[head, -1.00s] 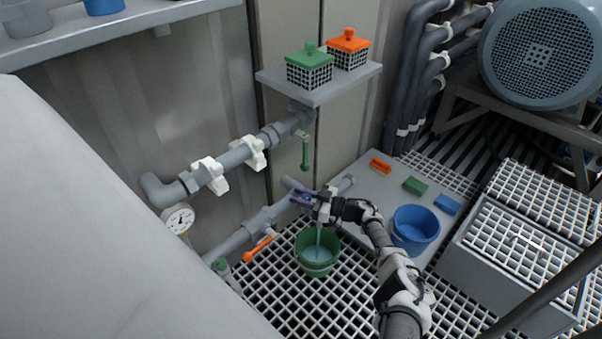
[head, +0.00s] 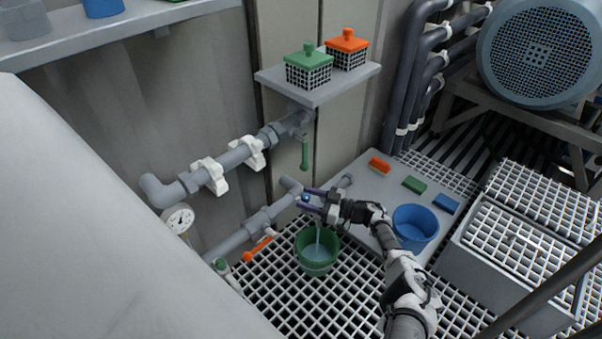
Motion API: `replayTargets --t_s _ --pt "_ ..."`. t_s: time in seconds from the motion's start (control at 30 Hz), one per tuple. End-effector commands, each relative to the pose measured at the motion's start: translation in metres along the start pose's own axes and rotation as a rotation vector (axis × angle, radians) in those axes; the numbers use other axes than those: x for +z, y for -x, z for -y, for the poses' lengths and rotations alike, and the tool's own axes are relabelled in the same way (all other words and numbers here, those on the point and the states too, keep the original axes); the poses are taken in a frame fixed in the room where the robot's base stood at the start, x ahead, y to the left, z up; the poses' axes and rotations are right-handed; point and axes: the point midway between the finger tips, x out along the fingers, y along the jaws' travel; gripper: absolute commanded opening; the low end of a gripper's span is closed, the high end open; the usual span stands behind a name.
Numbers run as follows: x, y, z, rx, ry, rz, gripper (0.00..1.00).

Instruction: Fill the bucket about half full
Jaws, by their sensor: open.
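The green bucket (head: 318,262) stands upright on the floor grating below the pipes. A thin stream of water (head: 318,236) falls into it, and bluish water (head: 316,252) shows inside; its exact level is hard to judge.
A blue bucket (head: 415,228) stands right of my arm. Orange (head: 379,166), green (head: 414,185) and blue (head: 446,204) blocks lie on the grey plate. An orange handle (head: 257,249) is on the lower pipe; a green handle (head: 304,155) hangs above. A grating-topped box (head: 505,265) is at right.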

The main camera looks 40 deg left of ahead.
Motion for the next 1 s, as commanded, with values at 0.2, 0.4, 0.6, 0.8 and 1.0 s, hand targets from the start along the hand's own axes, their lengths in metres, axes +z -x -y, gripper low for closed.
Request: replayTargets --t_s 0.2,0.4,0.6,0.8,1.0 --pt "-0.001 0.054 -0.001 0.005 -0.001 0.001 0.49" --pt "0.001 0.09 0.0 0.002 0.0 0.001 0.49" --pt "0.0 0.106 0.0 0.0 0.0 0.001 0.49" --pt "0.0 0.108 0.0 0.0 0.0 0.001 0.49" --pt "0.0 0.108 0.0 0.0 0.0 0.0 0.49"
